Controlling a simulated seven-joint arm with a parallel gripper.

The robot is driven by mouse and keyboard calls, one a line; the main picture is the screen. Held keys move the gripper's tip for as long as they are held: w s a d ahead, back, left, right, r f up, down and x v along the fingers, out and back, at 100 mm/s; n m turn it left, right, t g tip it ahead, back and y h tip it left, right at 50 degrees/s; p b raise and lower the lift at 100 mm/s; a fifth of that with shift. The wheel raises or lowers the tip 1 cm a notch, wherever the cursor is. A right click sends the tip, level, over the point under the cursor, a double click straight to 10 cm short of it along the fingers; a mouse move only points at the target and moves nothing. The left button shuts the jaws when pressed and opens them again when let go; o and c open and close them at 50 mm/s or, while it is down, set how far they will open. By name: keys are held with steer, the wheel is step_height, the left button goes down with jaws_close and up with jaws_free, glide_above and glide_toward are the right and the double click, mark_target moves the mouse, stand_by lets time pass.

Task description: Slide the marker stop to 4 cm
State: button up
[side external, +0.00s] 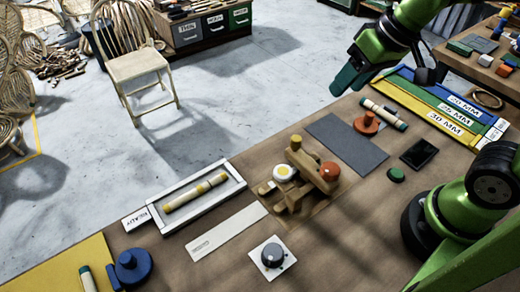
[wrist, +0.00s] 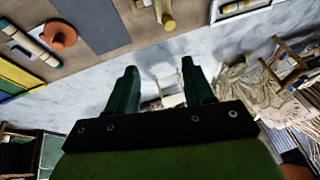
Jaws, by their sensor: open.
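My gripper (side external: 350,78) hangs above the far side of the bench, well apart from the wooden jig. In the wrist view its two dark green fingers (wrist: 160,80) are spread with nothing between them. The wooden jig (side external: 300,185) stands mid-bench, with a white-and-yellow round piece (side external: 285,172), an orange knob (side external: 329,171) and a yellow-topped peg (side external: 296,142). Part of it shows at the top of the wrist view (wrist: 165,12). I cannot tell which piece is the marker stop, and no centimetre scale is readable.
A grey mat (side external: 345,143), an orange round piece (side external: 367,124) and coloured size trays (side external: 440,105) lie at the bench's right. A white tray (side external: 190,197) holds a rattan piece. A dial (side external: 272,255) sits in front. A chair (side external: 138,66) stands on the floor beyond.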

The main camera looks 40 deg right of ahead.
mark_target(296, 138)
steer(key=w+a+n+g+h, duration=0.2)
steer(key=w+a+n+g, duration=0.35)
steer(key=n, duration=0.65)
steer(key=shift+t, duration=0.55)
steer(key=f, duration=0.5)
steer(key=w+f, duration=0.1)
steer(key=f, duration=1)
steer(key=shift+w+f, duration=0.15)
steer(key=shift+f, duration=0.25)
jaws_close()
